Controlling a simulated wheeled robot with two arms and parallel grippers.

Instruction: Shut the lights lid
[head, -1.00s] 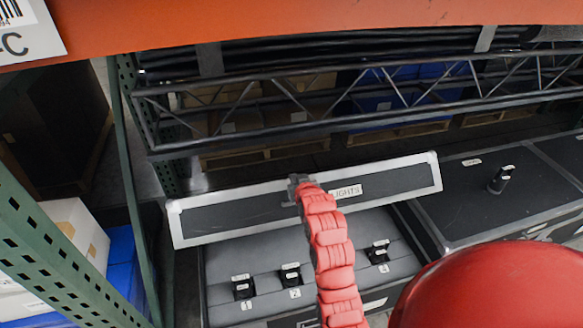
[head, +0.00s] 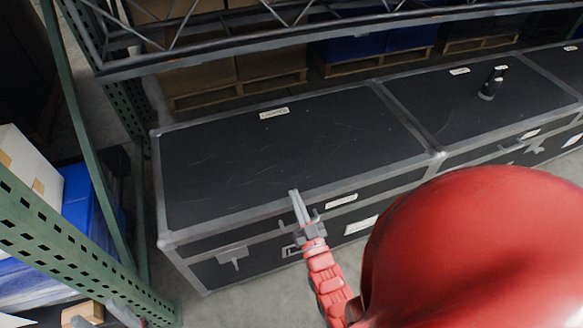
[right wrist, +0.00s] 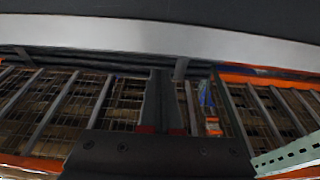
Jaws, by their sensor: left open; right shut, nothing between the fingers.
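The lights lid (head: 280,155) is a dark panel with silver edging and lies flat on its case (head: 205,272). I see no clear gap along the front seam. A label shows on the lid top, too small to read. My right gripper (head: 295,200) is shut and empty, its fingers at the lid's front edge; contact cannot be told. In the right wrist view its fingers (right wrist: 166,100) are together, with a dark surface and a silver edge above them. The case's inside is hidden. My left gripper is not in view.
A second black case (head: 470,105) with a small dark object (head: 492,83) on top stands to the right. A green rack post (head: 75,240) and a blue bin (head: 90,205) are at the left. A black truss (head: 230,50) runs behind.

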